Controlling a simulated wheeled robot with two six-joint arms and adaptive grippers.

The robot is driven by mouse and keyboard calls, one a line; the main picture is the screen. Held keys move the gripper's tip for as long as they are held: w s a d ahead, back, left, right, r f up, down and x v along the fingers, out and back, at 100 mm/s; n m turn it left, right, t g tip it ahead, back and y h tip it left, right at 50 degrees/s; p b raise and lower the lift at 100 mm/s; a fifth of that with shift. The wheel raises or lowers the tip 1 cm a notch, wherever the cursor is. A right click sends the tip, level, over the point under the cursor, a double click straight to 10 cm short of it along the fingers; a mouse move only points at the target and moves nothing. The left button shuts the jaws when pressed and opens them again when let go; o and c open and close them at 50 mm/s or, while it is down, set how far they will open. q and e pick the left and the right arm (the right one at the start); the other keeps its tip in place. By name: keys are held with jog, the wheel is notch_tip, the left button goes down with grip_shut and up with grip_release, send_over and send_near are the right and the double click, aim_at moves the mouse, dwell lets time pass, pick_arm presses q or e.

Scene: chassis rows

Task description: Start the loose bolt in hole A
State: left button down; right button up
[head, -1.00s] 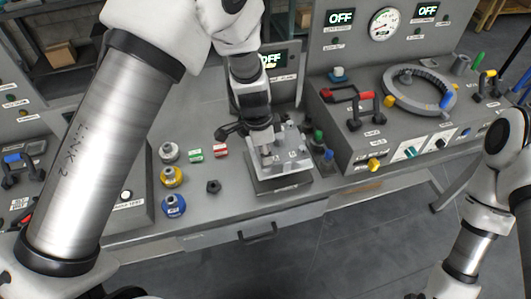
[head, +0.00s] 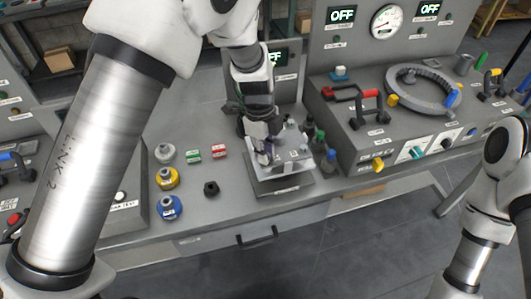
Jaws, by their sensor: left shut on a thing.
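My left gripper (head: 266,150) reaches down over the metal block (head: 292,168) on its dark base plate. Its fingers are together at the block's left part, shut on what I take to be the loose bolt. The bolt itself is mostly hidden by the fingers. The block has small labels on top, too small to read here, so I cannot tell which hole is A. My right arm shows at the right edge; its gripper is out of view.
Left of the block stand a white (head: 165,153), a yellow (head: 168,178) and a blue knob-like piece (head: 169,207). A black hex nut (head: 211,188) and small green (head: 193,156) and red (head: 219,151) boxes lie nearby. Green and blue-tipped pieces stand close right of the block.

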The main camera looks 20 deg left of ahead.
pick_arm(q)
jog(key=shift+m, duration=0.7)
jog(key=c, duration=1)
grip_release()
notch_tip(320, 180, up, 12)
jog(key=a, duration=0.1)
jog(key=shift+w, duration=0.45)
jog(key=shift+a+f, duration=0.1)
